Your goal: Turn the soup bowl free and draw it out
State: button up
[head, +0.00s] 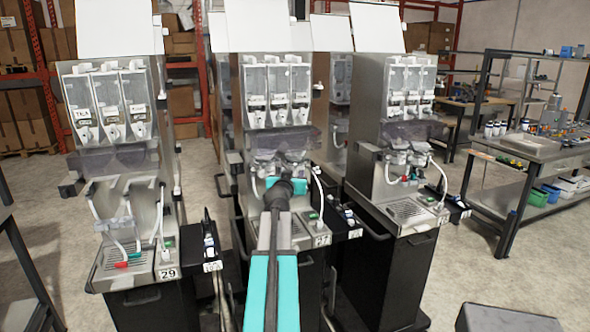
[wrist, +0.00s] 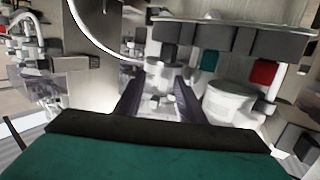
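My gripper (wrist: 157,88) shows in the wrist view with two dark fingers apart and a gap between them. Small pale parts show in the gap; I cannot tell whether the fingers touch them. A white round bowl (wrist: 230,102) is just right of the fingers in that view. In the head view my gripper (head: 287,185) reaches into the middle dispenser (head: 236,100), below its canisters, and its fingertips are hidden. Mixing bowls (head: 266,157) show just above it, partly covered. No label that I can read tells which is the soup bowl.
Similar dispensers stand at left (head: 160,110) and right (head: 363,110). A white hose (wrist: 92,42) curves near the fingers. A grey part with dark blocks (wrist: 235,38) lies across the top of the wrist view. A cluttered workbench (head: 540,150) stands at far right.

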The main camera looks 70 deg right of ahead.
jog(key=shift+w+a+b, duration=0.3)
jog(key=shift+a+b, duration=0.1)
jog(key=s+a+r+b, duration=0.1)
jog(key=a+b, duration=0.1)
jog(key=a, duration=0.5)
jog(key=shift+s, duration=0.4)
jog(key=shift+s, duration=0.1)
